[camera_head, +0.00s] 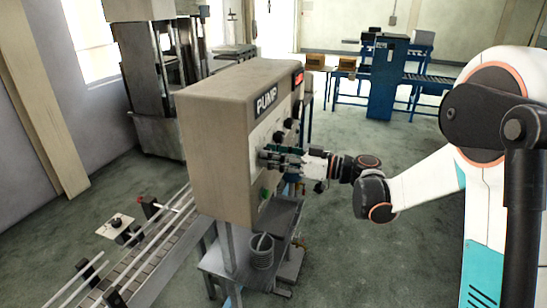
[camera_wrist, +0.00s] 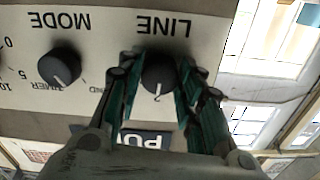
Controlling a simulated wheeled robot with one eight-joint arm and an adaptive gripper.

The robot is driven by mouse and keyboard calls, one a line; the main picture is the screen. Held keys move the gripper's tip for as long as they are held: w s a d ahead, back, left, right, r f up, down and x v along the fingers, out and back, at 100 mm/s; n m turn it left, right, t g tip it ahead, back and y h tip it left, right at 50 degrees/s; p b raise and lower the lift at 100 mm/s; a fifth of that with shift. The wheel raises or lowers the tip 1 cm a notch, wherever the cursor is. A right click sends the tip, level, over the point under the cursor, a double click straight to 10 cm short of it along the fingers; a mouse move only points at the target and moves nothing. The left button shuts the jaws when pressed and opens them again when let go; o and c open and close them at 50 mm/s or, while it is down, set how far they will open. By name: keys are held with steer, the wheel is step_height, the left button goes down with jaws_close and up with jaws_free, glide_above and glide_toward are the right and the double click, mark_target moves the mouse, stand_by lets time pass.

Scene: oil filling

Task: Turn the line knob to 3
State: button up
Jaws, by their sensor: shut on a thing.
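The line knob (camera_wrist: 158,78) is a round black knob on the pale panel, under the upside-down word LINE in the wrist view. My gripper (camera_wrist: 157,68) is shut on it, with one finger on each side. A white pointer mark shows on the knob's lower edge, with a digit beside it that I cannot read for sure. The other position marks are hidden behind my fingers. In the head view my gripper (camera_head: 268,156) reaches the front face of the pump box (camera_head: 215,140) from the right, and the line knob is hidden there.
The mode knob (camera_wrist: 59,67) sits left of the line knob in the wrist view, a short gap from my finger. A green button (camera_head: 264,193) is low on the panel. A conveyor (camera_head: 150,250) runs at the left. Open floor lies right of the box.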

steer(key=shift+m+b, duration=2.1)
steer(key=shift+m, duration=2.1)
steer(key=o, duration=1.1)
steer(key=shift+c, duration=0.2)
steer(key=shift+d, duration=0.1)
steer(key=v, duration=1.1)
steer(key=shift+s+d, duration=0.15)
steer(key=shift+d, duration=0.25)
